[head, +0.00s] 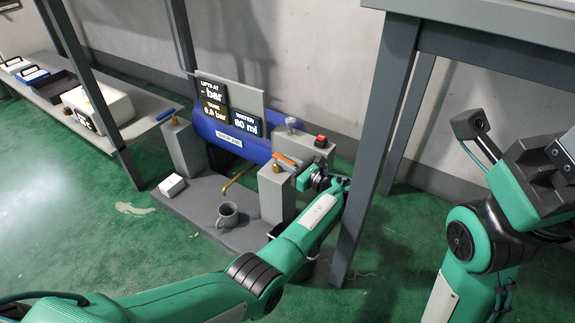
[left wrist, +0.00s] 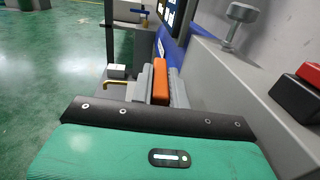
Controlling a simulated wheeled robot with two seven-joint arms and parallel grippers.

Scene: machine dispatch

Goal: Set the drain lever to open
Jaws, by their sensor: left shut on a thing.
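An orange-handled lever (head: 285,158) sits on top of the right grey post (head: 277,195) of the machine. In the left wrist view the orange handle (left wrist: 161,82) lies between the grey finger pads. My left gripper (head: 303,176) is shut on this handle; its fingers also show in the left wrist view (left wrist: 160,92). A blue-handled lever (head: 166,115) stands on the left grey post (head: 182,148), apart from my grippers. I cannot read a label naming either lever. Part of my right arm is at the right edge; its fingers are not clear.
Behind the posts is a blue tank (head: 215,137) with display panels (head: 246,122). A red button (head: 321,141) is near my left gripper. A grey mug (head: 228,214) and white box (head: 172,185) stand on the base plate. A dark table leg (head: 366,180) stands right of my left arm.

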